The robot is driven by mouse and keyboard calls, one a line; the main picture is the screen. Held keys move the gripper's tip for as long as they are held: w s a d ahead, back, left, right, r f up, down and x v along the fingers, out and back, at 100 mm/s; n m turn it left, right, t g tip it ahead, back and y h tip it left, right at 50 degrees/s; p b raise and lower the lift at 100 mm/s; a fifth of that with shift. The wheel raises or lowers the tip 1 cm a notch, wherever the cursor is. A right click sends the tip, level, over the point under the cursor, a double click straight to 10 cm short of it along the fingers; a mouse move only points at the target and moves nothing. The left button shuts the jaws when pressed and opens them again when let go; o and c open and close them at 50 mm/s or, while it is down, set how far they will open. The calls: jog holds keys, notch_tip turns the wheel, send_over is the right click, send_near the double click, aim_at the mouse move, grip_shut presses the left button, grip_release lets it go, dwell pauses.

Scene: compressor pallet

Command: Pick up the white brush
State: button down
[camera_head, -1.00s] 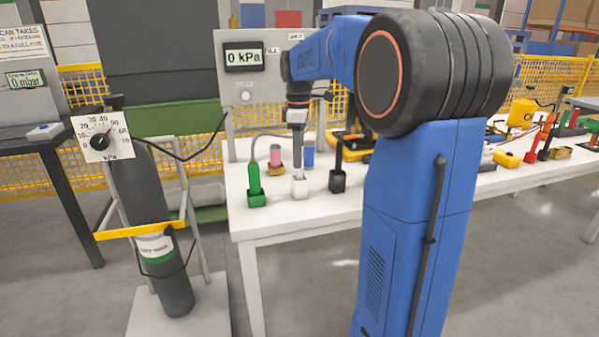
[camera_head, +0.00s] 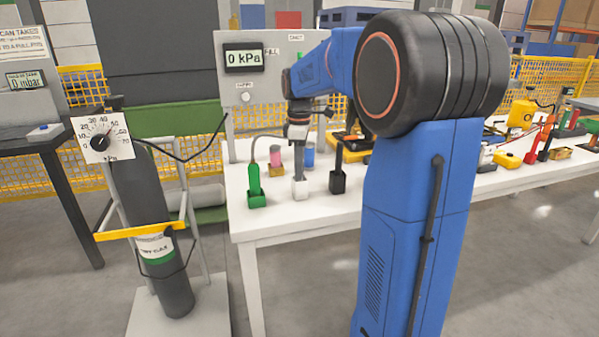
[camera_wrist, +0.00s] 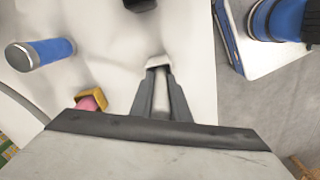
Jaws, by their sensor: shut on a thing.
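The white brush (camera_wrist: 160,106) is upright on the near part of the white table, its pale handle rising from a white block (camera_head: 300,188). My gripper (camera_head: 299,163) points down over the block and is shut on the handle. In the wrist view, the two dark fingers stand on either side of the pale handle, and the white block (camera_wrist: 158,61) shows just past their tips. The lower end of the brush is hidden.
A green tool in a green holder (camera_head: 256,199) stands to the left, and a black one (camera_head: 338,181) to the right. A pressure panel (camera_head: 244,57) rises at the back. The table's front edge is close.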

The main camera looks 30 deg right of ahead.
notch_tip(320, 180, up, 10)
dwell(0.6)
jog(key=shift+d, duration=0.1)
dwell(0.3)
